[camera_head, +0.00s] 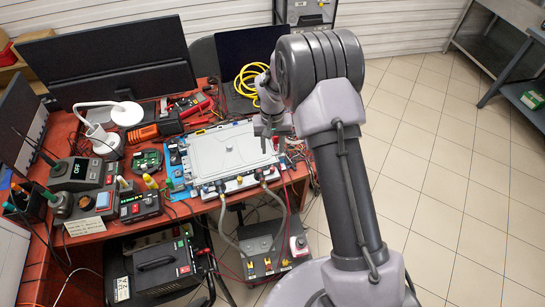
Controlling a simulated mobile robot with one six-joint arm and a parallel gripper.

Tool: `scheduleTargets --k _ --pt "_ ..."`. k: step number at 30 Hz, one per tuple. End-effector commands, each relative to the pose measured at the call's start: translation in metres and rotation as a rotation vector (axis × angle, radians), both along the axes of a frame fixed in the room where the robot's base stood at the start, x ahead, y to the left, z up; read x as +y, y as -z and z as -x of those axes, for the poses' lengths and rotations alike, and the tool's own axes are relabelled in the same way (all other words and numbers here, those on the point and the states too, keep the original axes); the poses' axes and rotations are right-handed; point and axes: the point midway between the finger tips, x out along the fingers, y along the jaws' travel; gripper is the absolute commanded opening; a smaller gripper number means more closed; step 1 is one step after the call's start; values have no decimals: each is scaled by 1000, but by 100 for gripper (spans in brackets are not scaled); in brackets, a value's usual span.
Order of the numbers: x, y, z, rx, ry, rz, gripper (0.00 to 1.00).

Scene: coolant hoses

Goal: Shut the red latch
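A flat grey-white plate unit (228,150) lies at the right end of the red workbench. Dark connectors sit along its front edge, one near the left (220,187) and one near the right (261,174). A grey hose (228,232) runs down from the left connector and another hose (281,207) from the right one. Small coloured parts show beside the connectors, but I cannot make out the red latch for sure at this size. My gripper (270,132) points down over the plate's right edge, partly beside my arm. I cannot tell its finger opening or whether it touches anything.
A grey unit (262,262) with yellow and red parts stands low below the bench. Yellow cable (247,80), a white lamp (127,113), an orange tool (143,133) and several instruments crowd the bench (62,125). The tiled floor (465,190) at right is clear.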

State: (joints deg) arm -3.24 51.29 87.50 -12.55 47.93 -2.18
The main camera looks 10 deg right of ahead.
Motion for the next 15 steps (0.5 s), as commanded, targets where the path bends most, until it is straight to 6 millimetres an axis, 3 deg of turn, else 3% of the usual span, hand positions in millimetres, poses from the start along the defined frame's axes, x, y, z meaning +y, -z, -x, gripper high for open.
scheduleTargets --k 1,6,15 --pt "0 -18 -1 -3 0 0 40" --pt "0 -49 0 -1 1 0 40" --pt "0 -58 0 0 0 0 40"
